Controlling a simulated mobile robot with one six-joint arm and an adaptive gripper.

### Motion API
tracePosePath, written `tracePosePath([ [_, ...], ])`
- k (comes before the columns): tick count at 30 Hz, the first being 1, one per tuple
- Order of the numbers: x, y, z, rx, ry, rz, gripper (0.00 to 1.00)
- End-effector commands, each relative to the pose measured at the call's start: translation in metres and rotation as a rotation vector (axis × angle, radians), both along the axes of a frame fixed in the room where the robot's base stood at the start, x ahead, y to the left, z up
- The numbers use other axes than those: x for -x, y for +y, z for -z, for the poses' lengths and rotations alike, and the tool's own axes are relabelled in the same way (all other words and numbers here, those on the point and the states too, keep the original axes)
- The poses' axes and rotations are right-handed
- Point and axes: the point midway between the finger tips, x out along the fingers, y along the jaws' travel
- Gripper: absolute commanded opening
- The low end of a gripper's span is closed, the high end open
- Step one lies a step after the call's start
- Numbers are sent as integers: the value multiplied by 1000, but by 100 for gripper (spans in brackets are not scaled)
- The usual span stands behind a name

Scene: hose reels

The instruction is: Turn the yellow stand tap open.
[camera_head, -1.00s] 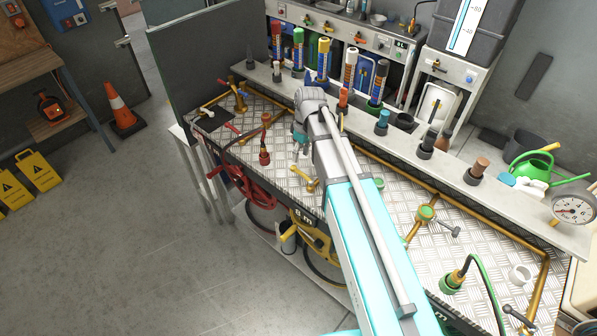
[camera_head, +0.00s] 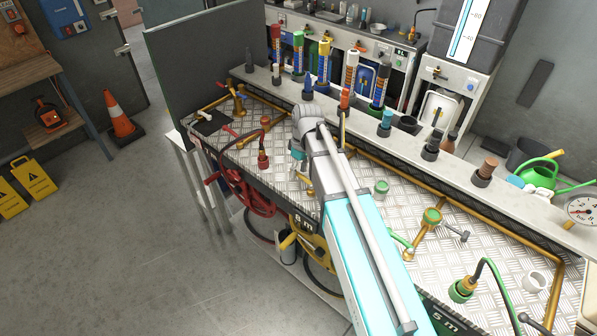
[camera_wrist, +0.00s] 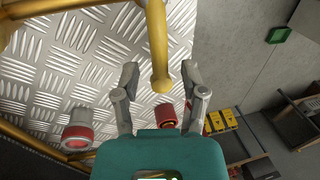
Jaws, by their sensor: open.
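The yellow stand tap shows in the wrist view as a yellow lever (camera_wrist: 158,45) with a rounded end. It lies between the two fingers of my gripper (camera_wrist: 160,72). The fingers are apart, with gaps visible on both sides of the lever, and they do not appear to touch it. In the head view my own arm hides the tap and most of the gripper.
A red-collared coupling (camera_wrist: 78,135) is at the lower left of the wrist view. In the head view, a red hose reel (camera_head: 252,195) is left of my arm. A green-topped tap (camera_head: 432,217) and a green hose fitting (camera_head: 461,290) are to the right.

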Motion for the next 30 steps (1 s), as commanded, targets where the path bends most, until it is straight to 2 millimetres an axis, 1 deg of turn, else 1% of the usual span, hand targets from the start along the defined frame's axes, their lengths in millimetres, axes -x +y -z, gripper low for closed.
tracePosePath([
  [6,0,0,0,0,0,0,55],
  [7,0,0,0,0,0,0,53],
  [11,0,0,0,0,0,0,29],
  [12,0,0,0,0,0,0,21],
  [14,0,0,0,0,0,0,10],
  [15,0,0,0,0,0,0,3],
  [16,0,0,0,0,0,0,0],
  [30,1,3,0,0,0,-12,0],
])
